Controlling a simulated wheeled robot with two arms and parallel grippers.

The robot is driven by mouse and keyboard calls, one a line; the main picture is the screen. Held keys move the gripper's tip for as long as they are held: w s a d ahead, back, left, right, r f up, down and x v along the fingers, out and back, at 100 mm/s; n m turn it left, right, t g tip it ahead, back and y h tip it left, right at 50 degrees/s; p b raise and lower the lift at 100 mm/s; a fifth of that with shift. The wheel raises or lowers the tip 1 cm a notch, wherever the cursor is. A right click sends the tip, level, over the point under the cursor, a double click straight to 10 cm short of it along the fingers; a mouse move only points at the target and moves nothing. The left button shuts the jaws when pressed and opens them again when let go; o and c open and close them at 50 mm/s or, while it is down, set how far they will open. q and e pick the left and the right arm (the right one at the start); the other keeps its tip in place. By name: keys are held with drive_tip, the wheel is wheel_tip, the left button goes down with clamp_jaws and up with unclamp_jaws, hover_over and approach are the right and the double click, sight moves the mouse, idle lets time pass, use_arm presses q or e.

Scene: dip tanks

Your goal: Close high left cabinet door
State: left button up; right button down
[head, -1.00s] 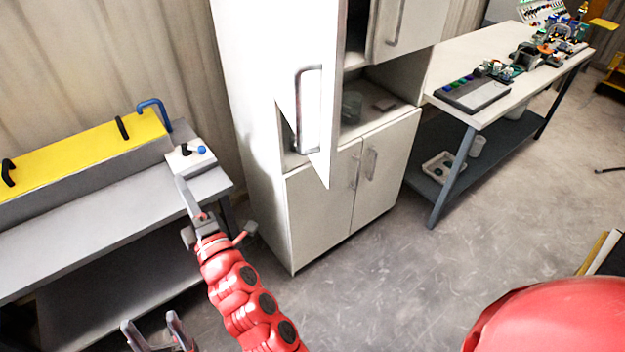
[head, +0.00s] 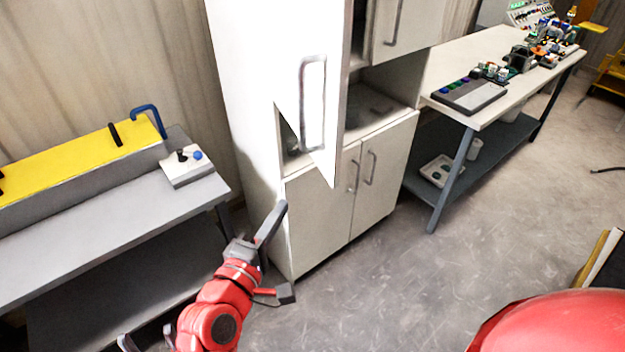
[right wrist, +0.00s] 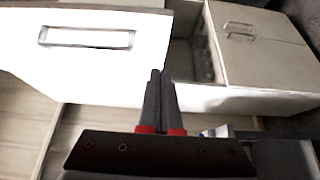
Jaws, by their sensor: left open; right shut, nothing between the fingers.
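The high left cabinet door (head: 327,150) is white with a grey handle (head: 313,103) and stands open, swung out towards me. It also shows in the right wrist view (right wrist: 100,72), at upper left. My right gripper (head: 282,206) is shut and empty, low beside the cabinet's left side and below the door. In the right wrist view its fingers (right wrist: 160,75) overlap the view of the door's right part; I cannot tell whether they touch it. My left gripper (head: 146,340) is open at the bottom left edge, mostly out of frame.
The cabinet's high right door (head: 408,28) and two low doors (head: 385,170) look shut. A grey bench (head: 110,220) with a yellow-topped tank (head: 80,160) and a control box (head: 187,168) stands left. A worktable (head: 480,118) stands right.

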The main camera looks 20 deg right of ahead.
sight(321, 167)
drive_tip(key=p+x, duration=0.1)
drive_tip(key=x, duration=0.2)
drive_tip(key=d+p+x, duration=0.1)
drive_tip(key=x, duration=0.2)
drive_tip(key=s+p+x, duration=0.1)
drive_tip(key=x, duration=0.3)
drive_tip(key=shift+d+p, duration=0.3)
drive_tip(key=shift+d, duration=0.5)
